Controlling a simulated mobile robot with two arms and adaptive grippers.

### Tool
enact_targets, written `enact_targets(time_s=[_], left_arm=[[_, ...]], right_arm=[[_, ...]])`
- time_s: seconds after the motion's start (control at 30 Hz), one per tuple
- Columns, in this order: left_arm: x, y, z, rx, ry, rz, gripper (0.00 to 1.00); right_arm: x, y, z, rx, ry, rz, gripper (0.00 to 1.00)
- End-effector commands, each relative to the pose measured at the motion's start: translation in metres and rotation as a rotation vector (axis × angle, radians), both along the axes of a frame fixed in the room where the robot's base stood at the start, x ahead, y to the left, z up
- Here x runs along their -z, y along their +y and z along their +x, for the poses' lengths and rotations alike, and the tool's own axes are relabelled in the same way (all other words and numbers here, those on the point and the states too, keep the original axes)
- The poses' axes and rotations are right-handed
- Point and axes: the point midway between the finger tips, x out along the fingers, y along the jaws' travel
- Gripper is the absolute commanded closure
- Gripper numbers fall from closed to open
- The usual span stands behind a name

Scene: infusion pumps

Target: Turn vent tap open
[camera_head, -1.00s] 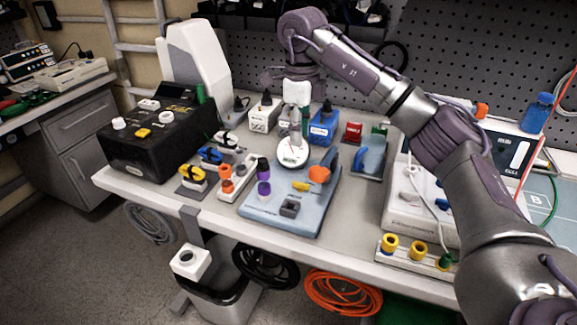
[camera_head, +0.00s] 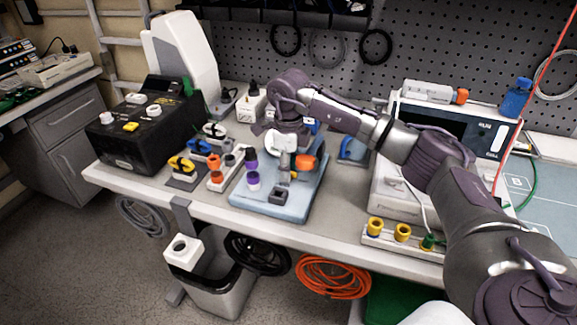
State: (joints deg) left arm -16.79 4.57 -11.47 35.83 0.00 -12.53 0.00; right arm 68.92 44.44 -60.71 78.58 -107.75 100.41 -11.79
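A pale blue board (camera_head: 262,208) lies on the bench and bears a round white gauge (camera_head: 278,141), an orange knob (camera_head: 306,162) and a small dark grey block. I cannot tell for sure which fitting is the vent tap; a small yellow lever (camera_head: 292,161) sits between gauge and orange knob. The finger gap is too small to read. My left gripper is not in view.
Purple and white caps (camera_head: 252,170) stand at the board's left edge. A rack with orange sockets (camera_head: 215,177) and a black box (camera_head: 140,140) are further left. A pump (camera_head: 465,135) stands right.

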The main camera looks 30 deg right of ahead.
Motion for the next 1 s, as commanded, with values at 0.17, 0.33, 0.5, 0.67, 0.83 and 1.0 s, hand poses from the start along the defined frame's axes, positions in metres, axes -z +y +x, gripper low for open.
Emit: enact_targets(time_s=[0.17, 0.33, 0.5, 0.67, 0.83, 1.0], left_arm=[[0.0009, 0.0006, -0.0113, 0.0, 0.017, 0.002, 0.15], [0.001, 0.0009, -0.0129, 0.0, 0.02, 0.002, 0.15], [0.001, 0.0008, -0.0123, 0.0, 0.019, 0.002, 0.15], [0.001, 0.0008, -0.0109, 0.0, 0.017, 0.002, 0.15], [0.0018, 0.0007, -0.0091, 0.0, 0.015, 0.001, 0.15], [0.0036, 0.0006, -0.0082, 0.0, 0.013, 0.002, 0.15]], right_arm=[[0.0003, 0.0001, 0.0, 0.0, 0.0, 0.0, 0.64], [0.0001, 0.0002, -0.0001, 0.0, 0.001, 0.001, 0.87], [0.0, 0.0002, 0.0001, 0.0, 0.001, 0.001, 1.0], [-0.0001, 0.0001, 0.0002, -0.003, 0.0, 0.0, 1.0], [-0.0001, 0.0001, 0.0002, -0.034, -0.001, 0.001, 1.0], [0.0, 0.0, 0.0003, -0.114, 0.0, 0.001, 1.0]])
